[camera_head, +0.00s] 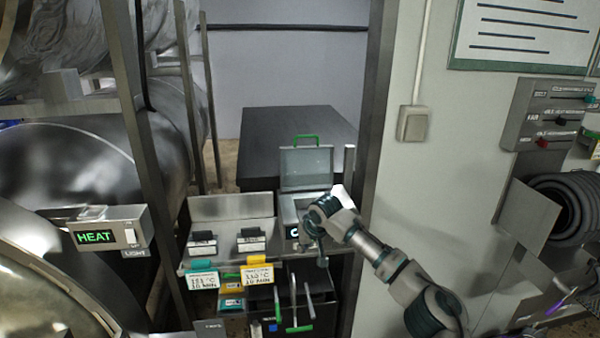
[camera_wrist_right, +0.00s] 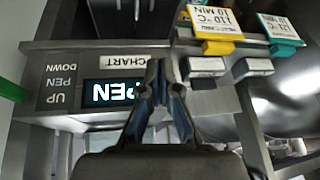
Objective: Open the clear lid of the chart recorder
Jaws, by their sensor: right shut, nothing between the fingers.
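The chart recorder (camera_head: 288,208) is a grey box at the right end of the shelf. Its clear lid (camera_head: 306,168) stands raised at the back, with a green handle (camera_head: 305,138) on its top edge. My right gripper (camera_head: 320,258) is in front of the recorder and hides part of it. In the right wrist view the recorder's front shows upside down, with a CHART label (camera_wrist_right: 121,61) and a lit display (camera_wrist_right: 105,95). The fingers (camera_wrist_right: 160,85) are shut and empty in front of it; contact cannot be told. My left gripper is not in view.
A shelf (camera_head: 228,208) with two small black-and-white units and hanging teal and yellow tags is left of the recorder. A HEAT panel (camera_head: 108,232) is further left. A dark table (camera_head: 290,118) stands behind. A steel post (camera_head: 367,150) and wall are at right.

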